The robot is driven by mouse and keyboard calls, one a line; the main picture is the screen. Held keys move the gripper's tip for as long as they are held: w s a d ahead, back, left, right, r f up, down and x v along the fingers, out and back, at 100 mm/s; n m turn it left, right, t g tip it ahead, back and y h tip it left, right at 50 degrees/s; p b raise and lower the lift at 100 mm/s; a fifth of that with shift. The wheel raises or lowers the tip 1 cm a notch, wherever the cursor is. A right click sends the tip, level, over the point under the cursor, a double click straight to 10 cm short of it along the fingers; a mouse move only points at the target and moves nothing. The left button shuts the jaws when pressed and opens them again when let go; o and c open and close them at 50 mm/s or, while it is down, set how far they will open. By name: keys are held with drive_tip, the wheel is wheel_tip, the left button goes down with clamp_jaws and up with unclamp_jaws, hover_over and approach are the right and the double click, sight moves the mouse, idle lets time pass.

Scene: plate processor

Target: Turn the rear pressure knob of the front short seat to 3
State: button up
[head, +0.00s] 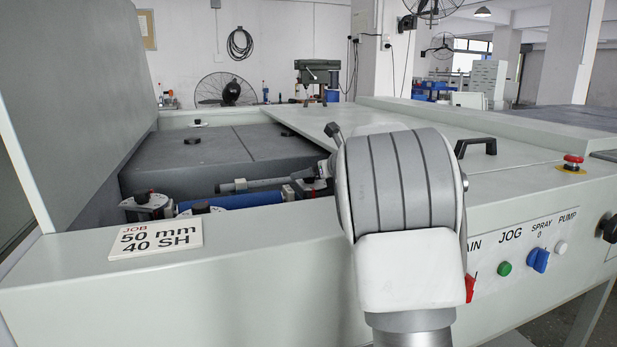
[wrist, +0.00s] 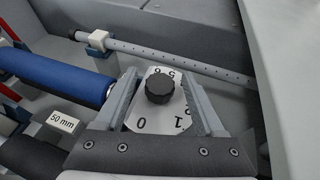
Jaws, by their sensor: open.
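In the wrist view, a black round knob (wrist: 159,86) stands on a white dial plate (wrist: 160,120). No pointer mark on the knob is clear to me. My gripper (wrist: 159,79) is open, with one grey finger on each side of the knob and a visible gap on both sides.
A blue roller (wrist: 55,75) and a "50 mm" label (wrist: 62,121) lie left of the knob. A perforated grey bar (wrist: 170,60) runs behind it. In the head view, a job card (head: 156,238) reads 50 mm, 40 SH, on the machine's front ledge.

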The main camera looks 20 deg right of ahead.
drive_tip(key=shift+w, duration=0.25)
drive_tip(key=shift+f, duration=0.1)
clamp_jaws()
